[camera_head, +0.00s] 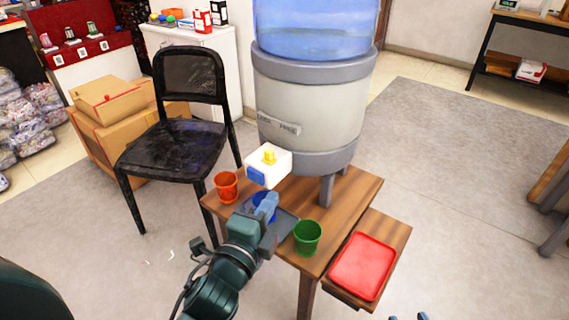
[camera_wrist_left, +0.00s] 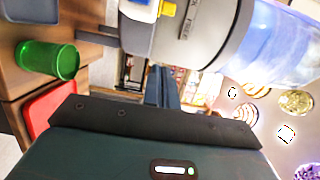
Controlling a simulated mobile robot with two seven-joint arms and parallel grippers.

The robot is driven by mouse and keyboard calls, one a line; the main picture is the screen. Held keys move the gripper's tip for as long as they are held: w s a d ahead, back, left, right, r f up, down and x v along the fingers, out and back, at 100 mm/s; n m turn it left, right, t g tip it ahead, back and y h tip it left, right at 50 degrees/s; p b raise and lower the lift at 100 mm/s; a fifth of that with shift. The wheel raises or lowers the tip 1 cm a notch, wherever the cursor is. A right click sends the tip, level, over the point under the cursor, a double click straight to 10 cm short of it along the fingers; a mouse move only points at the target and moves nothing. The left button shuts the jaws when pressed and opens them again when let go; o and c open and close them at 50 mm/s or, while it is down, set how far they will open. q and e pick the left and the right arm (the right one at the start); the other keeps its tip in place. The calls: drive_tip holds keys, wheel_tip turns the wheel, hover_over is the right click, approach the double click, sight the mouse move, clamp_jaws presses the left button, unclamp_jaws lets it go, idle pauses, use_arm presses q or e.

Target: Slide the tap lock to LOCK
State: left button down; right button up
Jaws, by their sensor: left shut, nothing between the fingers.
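The water dispenser (camera_head: 310,100) stands on a wooden table, with a grey label plate (camera_head: 278,124) reading roughly "LOCK FREE". Below the plate is a white tap block (camera_head: 278,170) with a yellow knob (camera_head: 269,155) on top and a blue part (camera_head: 257,177) on its front. The tap also shows at the top of the left wrist view (camera_wrist_left: 138,11). My left gripper (camera_head: 268,201) is shut and empty, just below and in front of the tap, over the blue cup. My right gripper (camera_head: 408,317) shows only as two separated tips at the bottom edge. The lock's exact position is unclear.
On the table (camera_head: 347,190) stand an orange cup (camera_head: 227,187), a blue cup (camera_head: 259,213) partly hidden by my gripper, and a green cup (camera_head: 307,238). A red tray (camera_head: 362,266) lies on a lower shelf.

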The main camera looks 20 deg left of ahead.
sight(260, 165)
use_arm(q)
drive_tip(key=shift+s+r, duration=0.15)
drive_tip(key=w+a+b, duration=0.1)
drive_tip(key=w+a, duration=0.1)
drive_tip(key=w, duration=0.9)
drive_tip(key=shift+w+a, duration=0.25)
drive_tip(key=shift+a, duration=0.15)
drive_tip(key=a+p, duration=0.1)
drive_tip(key=w+a, duration=0.1)
drive_tip(key=a, duration=0.1)
drive_tip(key=shift+w+a+p, duration=0.1)
drive_tip(key=shift+a+p, duration=0.15)
drive_tip(key=shift+p, duration=0.1)
